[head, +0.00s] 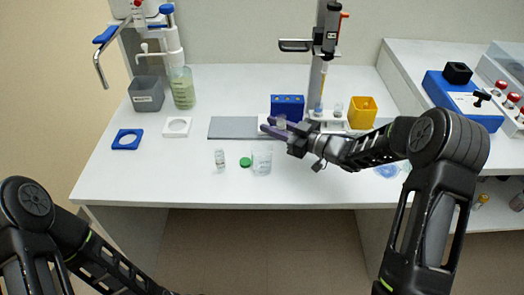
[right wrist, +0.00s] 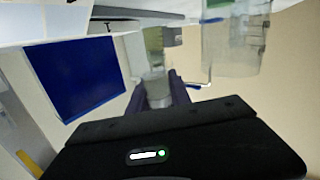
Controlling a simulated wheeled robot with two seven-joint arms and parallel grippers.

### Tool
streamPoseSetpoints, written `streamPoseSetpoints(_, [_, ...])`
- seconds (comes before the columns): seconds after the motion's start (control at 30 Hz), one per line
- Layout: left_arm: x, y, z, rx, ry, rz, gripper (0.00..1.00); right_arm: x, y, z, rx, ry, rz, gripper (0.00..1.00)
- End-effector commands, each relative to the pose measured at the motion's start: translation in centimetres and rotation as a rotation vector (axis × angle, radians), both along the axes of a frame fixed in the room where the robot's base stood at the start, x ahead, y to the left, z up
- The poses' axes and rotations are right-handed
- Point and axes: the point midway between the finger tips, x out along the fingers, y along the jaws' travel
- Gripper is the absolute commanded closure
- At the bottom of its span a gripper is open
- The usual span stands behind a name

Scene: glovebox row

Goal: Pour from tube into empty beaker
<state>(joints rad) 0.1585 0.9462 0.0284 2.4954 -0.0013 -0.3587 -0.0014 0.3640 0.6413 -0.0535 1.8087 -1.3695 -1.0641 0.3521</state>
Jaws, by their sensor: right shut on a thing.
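My right gripper (head: 272,126), with purple fingers, is shut on a small clear tube (head: 281,121) just in front of the blue rack (head: 287,106). The right wrist view shows the tube (right wrist: 156,84) between the fingers (right wrist: 160,92); its contents are hard to make out. A clear beaker (head: 262,158) stands on the bench, nearer than the gripper and apart from it. Clear glassware (right wrist: 232,42) also shows at the upper right of the wrist view. My left gripper is out of frame; only the left arm shows at lower left.
A green cap (head: 245,162) and a small vial (head: 220,160) are left of the beaker. A grey mat (head: 230,128) lies behind them. A white rack (head: 332,122), a yellow bin (head: 362,112) and a pipette stand (head: 318,70) are close to the right arm. The bench's front left is clear.

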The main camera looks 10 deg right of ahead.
Motion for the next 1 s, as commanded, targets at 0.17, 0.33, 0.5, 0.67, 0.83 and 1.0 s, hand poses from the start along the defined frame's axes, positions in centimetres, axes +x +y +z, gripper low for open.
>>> streamPoseSetpoints(0.17, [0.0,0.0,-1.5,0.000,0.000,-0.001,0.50,-0.3,0.4,-0.9,-0.074,-0.049,0.001,1.00])
streamPoseSetpoints(0.33, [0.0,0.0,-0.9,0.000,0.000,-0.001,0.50,-0.5,0.8,0.7,-0.145,-0.097,0.002,1.00])
streamPoseSetpoints(0.5, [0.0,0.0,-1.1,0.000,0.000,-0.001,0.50,-0.8,1.2,1.5,-0.217,-0.144,0.001,1.00])
streamPoseSetpoints(0.67, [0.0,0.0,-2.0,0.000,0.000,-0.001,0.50,-1.0,1.6,1.4,-0.283,-0.187,0.002,1.00])
streamPoseSetpoints(0.83, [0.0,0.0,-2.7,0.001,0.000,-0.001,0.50,-1.3,2.1,1.7,-0.353,-0.233,0.003,1.00])
streamPoseSetpoints(1.0, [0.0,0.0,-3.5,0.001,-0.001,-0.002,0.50,-1.6,2.5,2.0,-0.424,-0.281,0.003,1.00])
